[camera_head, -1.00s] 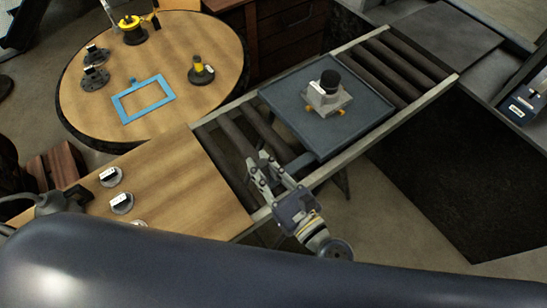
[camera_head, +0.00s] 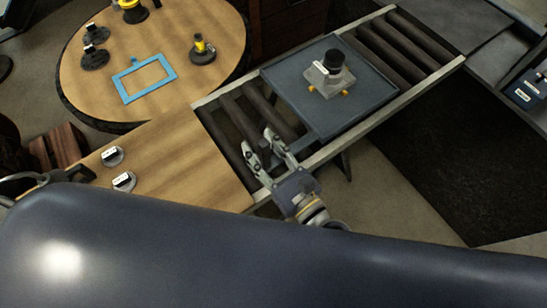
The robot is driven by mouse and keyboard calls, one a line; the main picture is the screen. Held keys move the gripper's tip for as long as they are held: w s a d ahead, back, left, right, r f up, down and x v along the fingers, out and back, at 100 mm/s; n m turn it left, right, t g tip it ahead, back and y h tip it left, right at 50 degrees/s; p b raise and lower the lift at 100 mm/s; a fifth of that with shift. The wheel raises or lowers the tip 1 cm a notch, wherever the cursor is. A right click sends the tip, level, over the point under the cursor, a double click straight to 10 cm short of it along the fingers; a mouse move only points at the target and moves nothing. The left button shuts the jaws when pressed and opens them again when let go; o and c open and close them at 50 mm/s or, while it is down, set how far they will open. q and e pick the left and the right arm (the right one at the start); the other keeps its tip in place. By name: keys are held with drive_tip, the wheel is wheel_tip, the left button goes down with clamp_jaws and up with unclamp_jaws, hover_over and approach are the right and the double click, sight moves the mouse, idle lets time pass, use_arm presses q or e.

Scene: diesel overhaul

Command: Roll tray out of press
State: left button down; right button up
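The tray (camera_head: 290,92) is a flat dark blue-grey plate lying on the roller conveyor (camera_head: 398,45). It carries a grey block with a black cylindrical top (camera_head: 330,79) and small yellow parts at its base. My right gripper (camera_head: 259,143) is over the rollers at the tray's near-left side. Its two fingers are spread apart, with a dark bar or roller visible between them. I cannot tell whether they touch the tray. A grey part, possibly my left gripper (camera_head: 22,184), shows at the left edge, mostly cut off. The press cannot be made out clearly.
A wooden table (camera_head: 190,165) adjoins the conveyor's left end and holds small labelled pieces (camera_head: 123,181). A round wooden table (camera_head: 200,85) holds a blue frame (camera_head: 125,92) and several dark parts. A blue device (camera_head: 527,90) stands at the right. Bare rollers lie either side of the tray.

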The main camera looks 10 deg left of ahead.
drive_tip(key=v, duration=1.2)
drive_tip(key=shift+a+r, duration=0.1)
drive_tip(key=shift+a, duration=0.05)
idle(0.3)
drive_tip(key=d+f+m+g+h, duration=0.1)
drive_tip(key=d+f+m+h, duration=0.25)
drive_tip(key=f+m, duration=0.65)
drive_tip(key=d+f+m+g+h, duration=0.1)
drive_tip(key=d+f+m+h, duration=0.35)
drive_tip(key=f, duration=0.85)
drive_tip(key=d+f+m+g+h, duration=0.15)
drive_tip(key=d+f+m, duration=0.35)
drive_tip(key=f+m, duration=0.55)
drive_tip(key=s+d+f+m+g+h, duration=0.1)
drive_tip(key=s+d+f+m+g, duration=0.3)
drive_tip(key=s+f+m, duration=0.4)
drive_tip(key=s+d+f+m+g+h, duration=0.2)
drive_tip(key=s+d+f+m+g, duration=0.2)
drive_tip(key=s+f+m, duration=0.5)
drive_tip(key=s+d+f, duration=0.1)
drive_tip(key=s+d, duration=0.1)
drive_tip(key=s, duration=0.1)
drive_tip(key=shift+f+m, duration=0.3)
drive_tip(key=shift+f, duration=0.1)
